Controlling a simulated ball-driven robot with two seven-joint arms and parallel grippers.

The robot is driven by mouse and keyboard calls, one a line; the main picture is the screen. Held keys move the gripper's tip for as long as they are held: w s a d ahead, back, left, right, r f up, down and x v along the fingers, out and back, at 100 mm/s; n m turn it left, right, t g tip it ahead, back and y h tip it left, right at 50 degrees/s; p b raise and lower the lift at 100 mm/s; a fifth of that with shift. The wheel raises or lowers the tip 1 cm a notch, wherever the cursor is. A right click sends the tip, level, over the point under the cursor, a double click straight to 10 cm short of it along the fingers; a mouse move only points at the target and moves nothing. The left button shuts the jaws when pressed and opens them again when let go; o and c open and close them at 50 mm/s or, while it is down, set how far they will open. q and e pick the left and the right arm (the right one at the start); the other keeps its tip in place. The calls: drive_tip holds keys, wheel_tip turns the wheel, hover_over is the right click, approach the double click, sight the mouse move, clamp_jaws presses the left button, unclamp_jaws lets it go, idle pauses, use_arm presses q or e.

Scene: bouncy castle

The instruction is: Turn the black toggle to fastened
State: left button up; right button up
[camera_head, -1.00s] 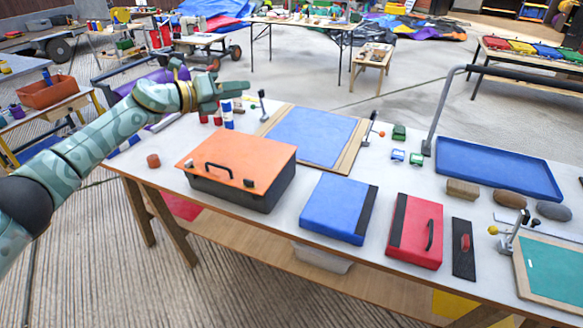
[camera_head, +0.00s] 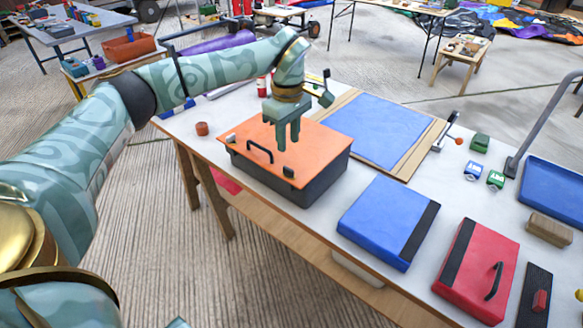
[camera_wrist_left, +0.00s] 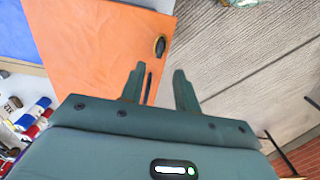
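A box with an orange lid (camera_head: 318,148) and dark sides stands on the white table. A small black toggle (camera_head: 288,172) sits at the lid's front edge, right of a black handle (camera_head: 260,152). The toggle also shows in the left wrist view (camera_wrist_left: 160,46), seemingly lengthwise along the lid's edge. Another small dark fitting (camera_head: 231,138) is left of the handle. My left gripper (camera_head: 287,146) points down above the lid, behind the toggle, open and empty. In the wrist view its fingers (camera_wrist_left: 156,80) are apart, with the handle partly visible between them. My right gripper is out of view.
A blue case (camera_head: 385,220), a red case (camera_head: 475,270) and a black plate with a red knob (camera_head: 537,300) lie to the right. A blue panel (camera_head: 378,128) lies behind the box.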

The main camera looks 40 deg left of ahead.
sight(288, 168)
use_arm(q)
wheel_tip(288, 168, down, 8)
drive_tip(key=shift+r+b, duration=0.2)
drive_tip(key=shift+b, duration=0.8)
drive_tip(key=shift+f, duration=0.5)
clamp_jaws()
